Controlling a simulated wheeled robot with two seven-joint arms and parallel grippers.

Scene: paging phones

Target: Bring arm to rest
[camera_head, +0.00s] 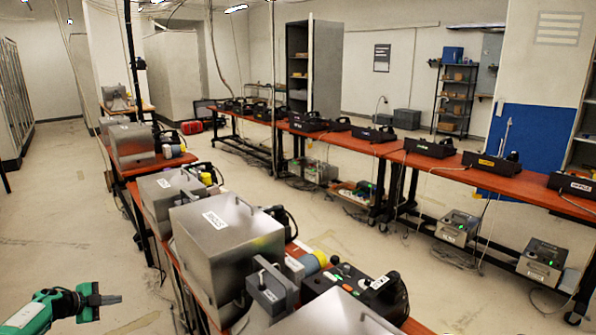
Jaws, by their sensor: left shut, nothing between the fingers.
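My left gripper (108,299) shows at the bottom left of the head view, on its green arm. Its dark fingers are shut with nothing between them. They point to the right, over the bare floor, apart from the nearest table. My right gripper is not in this view.
A table with large metal boxes (226,246) and a black phone unit (354,289) runs from the bottom centre to the back left. A long red-topped table (378,147) with several black phone units stands at the right. The floor (70,215) at the left is clear.

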